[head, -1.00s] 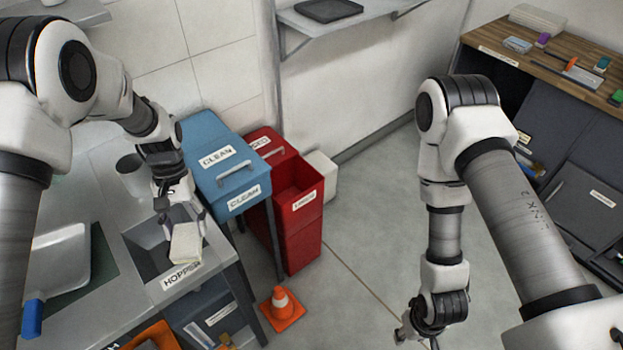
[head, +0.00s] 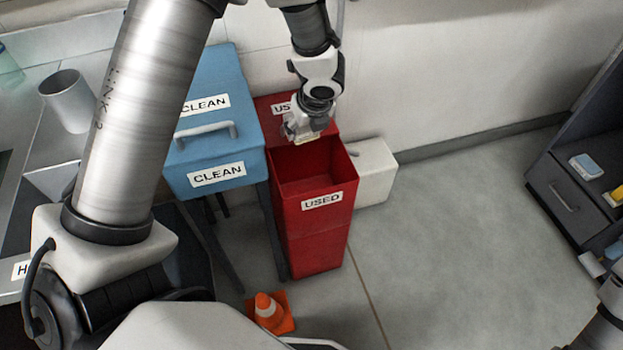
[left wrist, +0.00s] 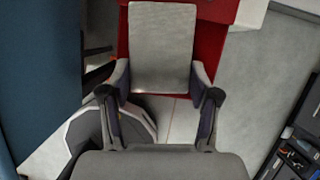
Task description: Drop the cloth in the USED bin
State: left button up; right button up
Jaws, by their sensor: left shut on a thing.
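The red USED bin (head: 318,225) stands on the floor right of the blue CLEAN bin, its top open at the front. My left gripper (head: 306,132) is over the back edge of that opening. In the left wrist view, my left gripper (left wrist: 161,105) is shut on the pale grey-white cloth (left wrist: 162,48), which sticks out past the fingertips as a flat block. Red bin surface (left wrist: 208,45) shows behind it. In the head view the cloth is mostly hidden by the gripper. My right gripper is out of view; only part of the right arm shows at lower right.
The blue CLEAN bin (head: 215,150) with a handle stands close on the left. A white box (head: 373,172) is right of the USED bin. A dark cabinet (head: 565,195) is at right. The floor between is clear.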

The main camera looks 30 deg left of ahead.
pick_arm(q)
jog(key=shift+w+d+f+m, duration=0.1)
jog(key=shift+d+f+m, duration=0.1)
jog(key=shift+f+m, duration=0.55)
jog(key=shift+t, duration=0.3)
notch_tip(320, 180, down, 5)
jog(key=b, duration=0.6)
jog(key=shift+f, duration=0.1)
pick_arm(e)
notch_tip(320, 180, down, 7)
pick_arm(q)
jog(key=o, duration=1.2)
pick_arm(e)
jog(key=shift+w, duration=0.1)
pick_arm(q)
jog(key=v, duration=1.2)
jog(key=shift+a, duration=0.15)
